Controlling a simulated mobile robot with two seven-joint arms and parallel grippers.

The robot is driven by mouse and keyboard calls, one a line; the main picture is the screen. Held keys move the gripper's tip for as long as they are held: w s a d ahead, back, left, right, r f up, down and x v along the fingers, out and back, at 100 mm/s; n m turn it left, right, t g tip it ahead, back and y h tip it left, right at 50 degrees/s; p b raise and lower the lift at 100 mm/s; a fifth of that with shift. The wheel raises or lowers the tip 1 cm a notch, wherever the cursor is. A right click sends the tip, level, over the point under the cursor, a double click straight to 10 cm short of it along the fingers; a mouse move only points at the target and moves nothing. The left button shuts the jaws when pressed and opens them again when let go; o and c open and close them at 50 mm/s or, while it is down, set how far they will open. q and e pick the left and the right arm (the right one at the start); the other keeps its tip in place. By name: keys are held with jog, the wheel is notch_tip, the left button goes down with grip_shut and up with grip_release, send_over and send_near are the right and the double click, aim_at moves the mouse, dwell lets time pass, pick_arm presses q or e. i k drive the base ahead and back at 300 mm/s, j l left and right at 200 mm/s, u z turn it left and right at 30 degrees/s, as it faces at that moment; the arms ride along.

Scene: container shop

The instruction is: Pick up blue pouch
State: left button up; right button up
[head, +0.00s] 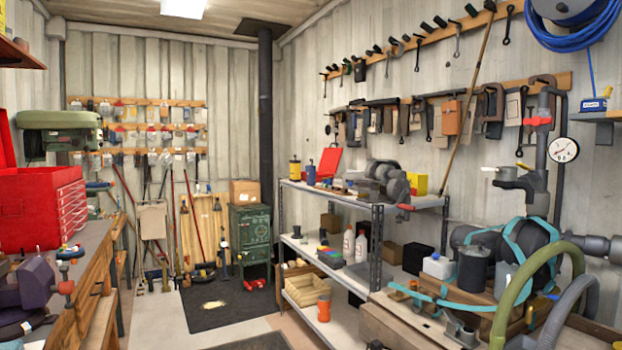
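I cannot make out a blue pouch for certain in the head view. A small blue item with a white label (594,104) sits on a wall shelf at the upper right; it looks more like a can or box than a pouch. A small blue container (311,174) stands on the top of the metal shelf unit. Neither of my grippers shows in the view.
A workbench (92,236) with a red tool chest (42,205) lines the left. The metal shelf unit (334,196) stands right of centre. Hoses, pipes and a cluttered bench (385,328) fill the right. Open floor with a dark mat (228,303) lies between.

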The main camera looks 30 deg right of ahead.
aim_at(310, 170)
jog(key=i+z, duration=0.3)
jog(key=i, duration=5.65)
jog(key=i+z, duration=0.15)
jog(key=i, duration=0.4)
jog(key=i+j+z, duration=0.2)
jog(key=i, duration=0.35)
jog(key=z, duration=1.45)
